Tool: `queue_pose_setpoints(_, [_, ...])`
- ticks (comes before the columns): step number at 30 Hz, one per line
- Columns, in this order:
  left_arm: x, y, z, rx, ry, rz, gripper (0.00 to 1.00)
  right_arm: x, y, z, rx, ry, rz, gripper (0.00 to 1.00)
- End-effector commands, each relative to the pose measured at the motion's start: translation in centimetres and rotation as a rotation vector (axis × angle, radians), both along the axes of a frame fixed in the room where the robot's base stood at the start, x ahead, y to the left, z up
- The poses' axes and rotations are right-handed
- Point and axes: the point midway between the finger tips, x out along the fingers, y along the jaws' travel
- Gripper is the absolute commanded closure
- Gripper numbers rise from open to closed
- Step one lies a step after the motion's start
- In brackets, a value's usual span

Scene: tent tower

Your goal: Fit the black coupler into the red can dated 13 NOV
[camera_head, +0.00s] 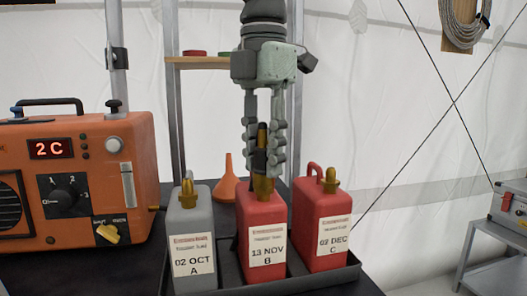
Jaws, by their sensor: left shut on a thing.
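The red can dated 13 NOV, marked B (266,243), stands upright in the middle of a black tray (330,280). My left gripper (265,163) points down over this can, with its fingers shut on the black coupler (261,142). The coupler is roughly upright above the can's top. A brass part (263,187) shows just below the coupler, at the can's top. I cannot tell whether the coupler is seated or only held over the can. The fingers hide part of the coupler. My right gripper is not in view.
A grey can dated 02 OCT (191,235) stands left of the middle can, and a red can dated 02 DEC (322,220) stands right, both with brass fittings. An orange funnel (228,185) is behind. An orange machine (75,165) fills the left.

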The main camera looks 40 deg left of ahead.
Motion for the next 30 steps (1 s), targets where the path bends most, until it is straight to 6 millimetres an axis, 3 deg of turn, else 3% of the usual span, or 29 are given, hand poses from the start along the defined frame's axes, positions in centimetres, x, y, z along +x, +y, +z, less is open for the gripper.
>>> queue_pose_setpoints(1, [0.0,0.0,0.0,0.000,0.000,0.000,0.68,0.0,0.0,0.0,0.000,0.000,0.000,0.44])
queue_pose_setpoints(6, [0.0,0.0,0.0,0.000,0.000,0.000,0.48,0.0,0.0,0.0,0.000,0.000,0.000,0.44])
queue_pose_setpoints(17, [0.0,0.0,0.5,0.001,-0.001,0.001,0.48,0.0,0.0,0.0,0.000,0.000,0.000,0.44])
queue_pose_setpoints(20, [0.1,0.0,1.7,0.002,-0.003,0.001,0.48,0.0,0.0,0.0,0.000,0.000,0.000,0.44])
queue_pose_setpoints(30, [0.1,0.0,8.7,-0.002,-0.003,0.000,0.48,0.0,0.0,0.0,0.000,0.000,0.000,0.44])
